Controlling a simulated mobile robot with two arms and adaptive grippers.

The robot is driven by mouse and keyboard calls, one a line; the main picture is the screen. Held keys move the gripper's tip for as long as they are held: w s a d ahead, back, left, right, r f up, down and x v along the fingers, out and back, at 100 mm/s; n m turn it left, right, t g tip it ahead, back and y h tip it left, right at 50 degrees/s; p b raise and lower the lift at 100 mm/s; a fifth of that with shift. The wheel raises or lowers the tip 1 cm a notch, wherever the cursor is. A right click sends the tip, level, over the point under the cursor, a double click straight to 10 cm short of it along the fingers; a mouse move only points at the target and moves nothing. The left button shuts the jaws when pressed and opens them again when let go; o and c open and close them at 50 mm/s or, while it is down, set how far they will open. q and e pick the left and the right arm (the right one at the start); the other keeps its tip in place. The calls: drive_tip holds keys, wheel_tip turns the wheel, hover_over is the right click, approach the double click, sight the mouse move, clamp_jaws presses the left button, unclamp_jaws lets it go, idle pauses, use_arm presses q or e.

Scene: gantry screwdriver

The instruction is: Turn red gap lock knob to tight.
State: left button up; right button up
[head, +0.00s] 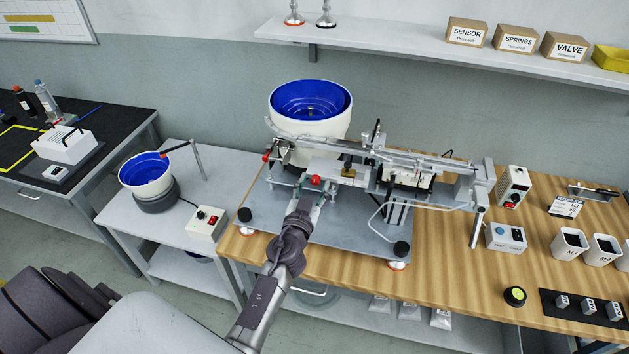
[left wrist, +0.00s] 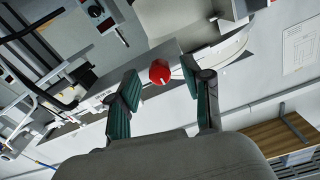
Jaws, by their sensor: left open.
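The red gap lock knob (head: 315,181) is on the gantry screwdriver fixture, just beyond my left gripper (head: 307,199). In the left wrist view the red knob (left wrist: 159,71) is round with a small pale pointer mark near its lower edge. There my left gripper (left wrist: 160,84) is open, with one teal finger pad on each side of the knob. Gaps show between the pads and the knob, and nothing is held. Any words for the knob's positions are too small to read. My right gripper is not in view.
The gantry rail (head: 400,160) runs to the right above the grey base plate (head: 345,238). A blue-lined feeder bowl (head: 310,101) stands behind. A second red part (head: 265,157) is at the fixture's left end. The wooden bench front (head: 370,279) is mostly clear.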

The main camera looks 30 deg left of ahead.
use_arm(q)
drive_tip(key=shift+s+r, duration=0.1)
drive_tip(key=shift+s, duration=0.1)
drive_tip(key=shift+c, duration=0.4)
drive_tip(key=c, duration=0.5)
clamp_jaws()
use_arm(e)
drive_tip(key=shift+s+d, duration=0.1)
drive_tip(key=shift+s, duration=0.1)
